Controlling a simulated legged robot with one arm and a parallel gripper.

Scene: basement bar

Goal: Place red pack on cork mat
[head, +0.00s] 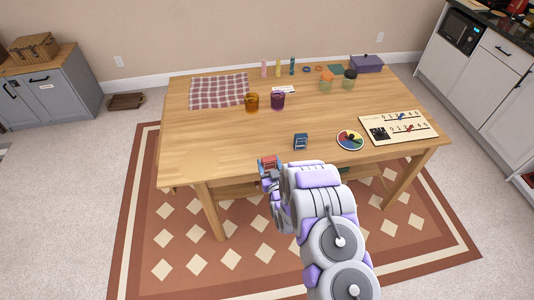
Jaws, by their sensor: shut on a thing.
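My gripper (269,170) is shut on the red pack (268,161), at the table's near edge left of my arm. The pack's red top shows above the fingers; its lower part is hidden by the gripper.
The wooden table (215,135) has free room at its left front. A blue pack (300,141), a colored wheel (350,139) and a number board (398,127) lie at right. Amber (251,102) and purple (278,100) cups stand mid-table, near a checkered cloth (218,91).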

